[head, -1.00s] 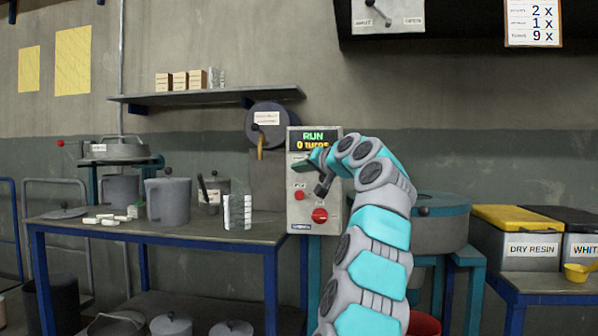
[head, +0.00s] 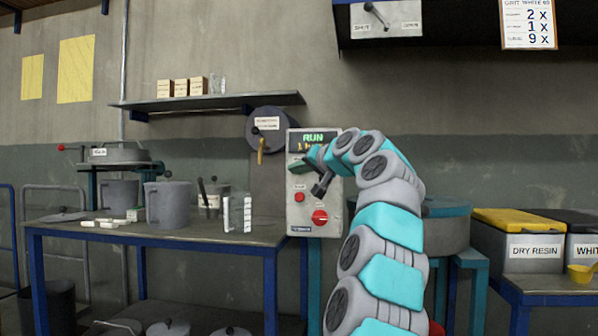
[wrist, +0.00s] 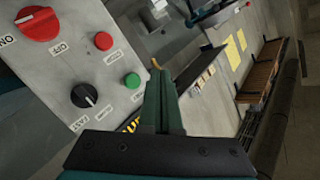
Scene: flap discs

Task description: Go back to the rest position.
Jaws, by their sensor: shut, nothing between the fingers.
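My gripper (head: 300,165) is in front of the upper left part of the grey control box (head: 300,217) in the head view. Its fingers are shut and empty. In the wrist view the closed green fingers (wrist: 163,103) point up past the edge of the control box, close to a green button (wrist: 132,80). The box also carries a red button (wrist: 103,41), a black knob (wrist: 85,95) and a red rotary switch (wrist: 38,24). Its display reads RUN, and the line below is partly hidden by my arm. I cannot tell whether the fingers touch the box.
A blue-framed table (head: 180,237) with a grey pitcher (head: 168,204) and a clear graduated container (head: 238,213) stands left of the box. A wall shelf (head: 215,101) hangs above. A grey drum (head: 447,230) and a yellow-lidded dry resin bin (head: 515,236) stand at right.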

